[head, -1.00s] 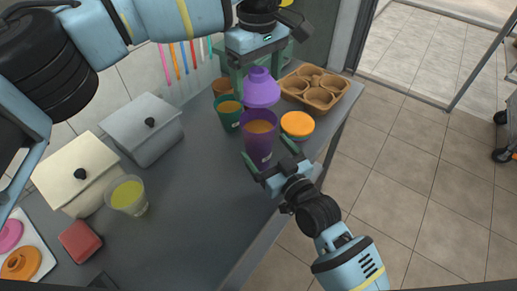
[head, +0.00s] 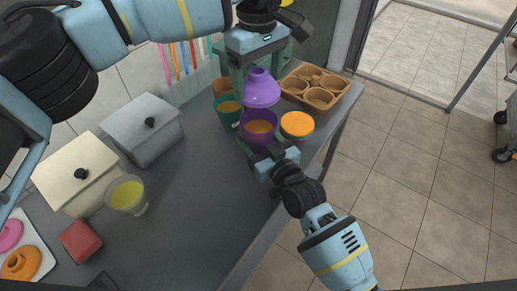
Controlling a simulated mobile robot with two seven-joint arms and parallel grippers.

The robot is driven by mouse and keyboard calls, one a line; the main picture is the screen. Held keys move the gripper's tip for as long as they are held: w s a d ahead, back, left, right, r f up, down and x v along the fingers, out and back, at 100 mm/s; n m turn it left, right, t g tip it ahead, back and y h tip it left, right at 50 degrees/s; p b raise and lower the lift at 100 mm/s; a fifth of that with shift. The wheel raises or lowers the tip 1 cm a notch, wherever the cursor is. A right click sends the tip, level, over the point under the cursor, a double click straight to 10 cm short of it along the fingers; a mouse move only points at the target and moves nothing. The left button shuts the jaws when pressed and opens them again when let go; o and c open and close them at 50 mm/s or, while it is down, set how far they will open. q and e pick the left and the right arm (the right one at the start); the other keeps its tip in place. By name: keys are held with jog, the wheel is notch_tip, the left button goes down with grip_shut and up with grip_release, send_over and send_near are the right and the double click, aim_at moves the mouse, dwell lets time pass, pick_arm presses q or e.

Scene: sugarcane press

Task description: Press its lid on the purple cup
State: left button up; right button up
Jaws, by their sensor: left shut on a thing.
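The purple cup (head: 258,129) stands near the right edge of the counter, open at the top, with orange-brown liquid inside. The purple domed lid (head: 262,88) is held above and just behind the cup, apart from it. My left gripper (head: 257,72) comes down from above and is shut on the lid. My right gripper (head: 264,150) is at the near side of the purple cup, low against it. Its fingertips are partly hidden, so I cannot tell whether they grip the cup.
A green cup (head: 228,112) stands just left of the purple cup, and an orange-lidded cup (head: 297,124) just right. A cardboard cup carrier (head: 318,94) lies behind. A glass of yellow liquid (head: 128,195) and lidded containers (head: 144,128) stand left. The counter's front middle is clear.

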jog(key=c, duration=0.8)
pick_arm(q)
jog(key=shift+f, duration=2.5)
pick_arm(e)
jog(key=shift+o, duration=0.2)
pick_arm(q)
jog(key=shift+f, duration=0.9)
jog(key=shift+f, duration=0.7)
jog(key=o, duration=0.9)
jog(key=shift+r, duration=0.1)
notch_tip(320, 180, up, 12)
